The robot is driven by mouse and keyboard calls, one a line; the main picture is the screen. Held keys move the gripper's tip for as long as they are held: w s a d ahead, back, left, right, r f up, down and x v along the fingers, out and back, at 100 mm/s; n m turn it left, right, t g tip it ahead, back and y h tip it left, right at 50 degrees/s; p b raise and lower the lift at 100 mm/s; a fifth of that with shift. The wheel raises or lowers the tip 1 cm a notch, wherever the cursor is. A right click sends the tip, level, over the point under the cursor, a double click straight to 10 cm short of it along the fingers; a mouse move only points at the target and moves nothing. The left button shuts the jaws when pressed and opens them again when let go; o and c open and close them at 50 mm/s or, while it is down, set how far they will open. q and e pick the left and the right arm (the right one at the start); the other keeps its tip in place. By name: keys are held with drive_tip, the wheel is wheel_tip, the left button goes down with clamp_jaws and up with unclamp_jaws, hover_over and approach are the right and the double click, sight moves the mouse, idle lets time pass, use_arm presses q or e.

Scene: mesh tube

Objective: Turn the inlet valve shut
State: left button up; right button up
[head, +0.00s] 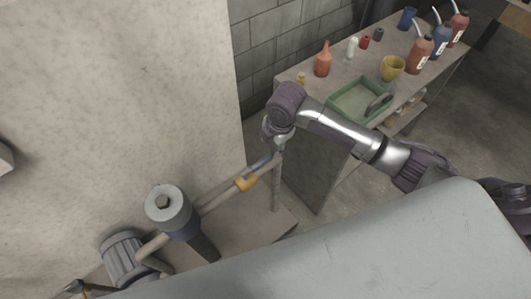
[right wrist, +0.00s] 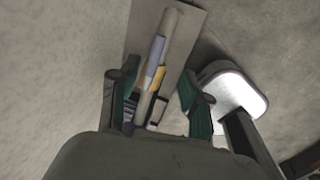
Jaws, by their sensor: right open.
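The inlet valve shows as a yellow body (head: 243,183) on a pale pipe with a blue-grey lever or sleeve (head: 261,161) running along the pipe beyond it. In the right wrist view the yellow part (right wrist: 155,78) and the blue-grey part (right wrist: 154,52) lie in the gap between my fingers. My right gripper (head: 275,142) points down just above the pipe's far end, partly hidden by its own wrist. Its two green-padded fingers (right wrist: 158,82) are spread, and no contact shows. My left gripper is not in view.
A grey cylinder with a round cap (head: 168,205) and a ribbed motor (head: 123,258) stand at the lower left. A pale wall (head: 130,90) rises on the left. A bench (head: 300,76) at the back holds a green tray (head: 345,106), bottles and cups.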

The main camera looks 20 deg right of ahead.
hover_over(267, 158)
drive_tip(key=s, duration=0.1)
wheel_tip(267, 158, down, 4)
drive_tip(key=f, duration=0.5)
drive_tip(key=shift+w+d+f+b, duration=0.1)
drive_tip(key=shift+w+f+b, duration=0.2)
drive_tip(key=shift+w, duration=0.05)
drive_tip(key=shift+w+f, duration=0.15)
drive_tip(key=shift+f, duration=0.25)
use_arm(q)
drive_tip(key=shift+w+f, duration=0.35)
use_arm(e)
clamp_jaws()
